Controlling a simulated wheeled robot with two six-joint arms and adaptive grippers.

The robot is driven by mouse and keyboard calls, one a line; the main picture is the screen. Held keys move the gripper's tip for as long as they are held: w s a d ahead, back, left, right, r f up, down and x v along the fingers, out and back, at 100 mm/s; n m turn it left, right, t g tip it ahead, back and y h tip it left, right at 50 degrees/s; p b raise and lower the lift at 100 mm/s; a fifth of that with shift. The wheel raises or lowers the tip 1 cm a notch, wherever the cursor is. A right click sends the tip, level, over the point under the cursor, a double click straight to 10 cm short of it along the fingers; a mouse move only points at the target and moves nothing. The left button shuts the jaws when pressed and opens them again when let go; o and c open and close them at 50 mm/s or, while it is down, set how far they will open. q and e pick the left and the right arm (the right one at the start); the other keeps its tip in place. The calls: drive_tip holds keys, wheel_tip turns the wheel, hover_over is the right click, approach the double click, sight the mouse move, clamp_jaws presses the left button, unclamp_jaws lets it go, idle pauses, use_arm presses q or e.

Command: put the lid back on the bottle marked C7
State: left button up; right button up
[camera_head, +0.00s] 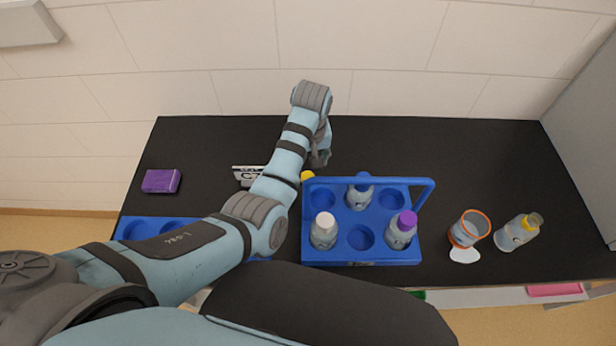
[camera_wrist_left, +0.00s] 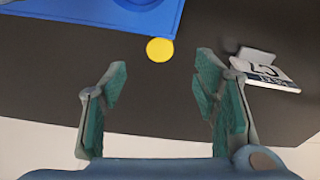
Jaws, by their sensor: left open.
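A round yellow lid (camera_head: 307,175) lies on the black bench beside the rack, partly hidden by my arm. It also shows in the left wrist view (camera_wrist_left: 159,50), just beyond the gap between my fingers. My right gripper is out of view.
An orange-rimmed cup (camera_head: 470,229) stands near the yellow-collared bottle. A sign (camera_head: 247,175), purple sponge (camera_head: 161,181) and blue tray (camera_head: 133,228) are left. The back right is clear.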

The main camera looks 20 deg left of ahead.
sight(308, 177)
use_arm(q)
drive_tip(key=shift+w+a+f, duration=0.1)
drive_tip(key=shift+f, duration=0.6)
drive_tip(key=shift+w+a+f, duration=0.1)
drive_tip(key=shift+f, duration=0.55)
drive_tip(key=shift+d, duration=0.1)
drive_tip(key=f, duration=0.1)
drive_tip(key=f+b, duration=0.1)
drive_tip(key=f, duration=0.3)
drive_tip(key=shift+w+a+f+b, duration=0.1)
drive_tip(key=shift+w+a+b, duration=0.1)
drive_tip(key=shift+w+b, duration=0.2)
drive_tip(key=c, duration=0.8)
drive_tip(key=shift+c, duration=0.2)
